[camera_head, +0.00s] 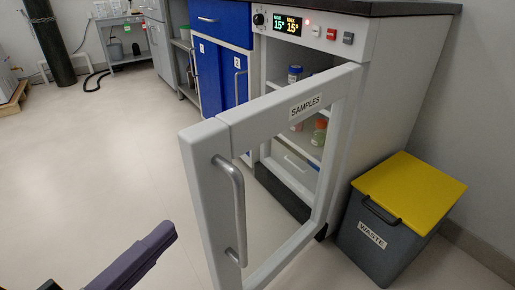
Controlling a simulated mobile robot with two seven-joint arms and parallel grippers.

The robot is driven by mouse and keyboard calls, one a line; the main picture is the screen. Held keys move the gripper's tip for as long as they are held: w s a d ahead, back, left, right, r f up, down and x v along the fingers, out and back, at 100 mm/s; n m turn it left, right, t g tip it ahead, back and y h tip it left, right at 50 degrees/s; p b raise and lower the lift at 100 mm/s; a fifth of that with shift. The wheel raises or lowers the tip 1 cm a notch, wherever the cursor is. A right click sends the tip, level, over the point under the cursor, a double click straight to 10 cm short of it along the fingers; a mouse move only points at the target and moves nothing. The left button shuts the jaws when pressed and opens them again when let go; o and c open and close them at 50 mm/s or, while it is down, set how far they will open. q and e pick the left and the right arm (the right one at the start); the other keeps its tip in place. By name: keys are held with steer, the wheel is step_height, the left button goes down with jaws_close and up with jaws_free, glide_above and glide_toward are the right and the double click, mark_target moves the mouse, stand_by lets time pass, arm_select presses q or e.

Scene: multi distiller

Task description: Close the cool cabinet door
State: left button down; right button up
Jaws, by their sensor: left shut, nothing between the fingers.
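The cool cabinet (400,75) stands at the upper right, with a control panel and lit display on top. Its door (200,150) is swung wide open toward me. The door has a white frame, a "SAMPLES" label and a metal handle (237,210) on its outer edge. Through the opening, several small bottles show on the shelves. My left gripper (170,232) is at the lower left, to the left of the door and apart from it. It is shut and empty, and only part of it shows. My right gripper is not in view.
A grey waste bin (370,245) with a yellow lid stands right of the cabinet, close to the door's hinge side. Blue cupboards (220,75) adjoin the cabinet on the left. The floor (90,150) left of the door is clear.

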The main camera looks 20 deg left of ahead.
mark_target(208, 191)
arm_select(q)
steer(key=b+x, duration=0.2)
steer(key=x, duration=0.7)
steer(key=shift+w+r, duration=0.1)
steer(key=shift+w, duration=0.15)
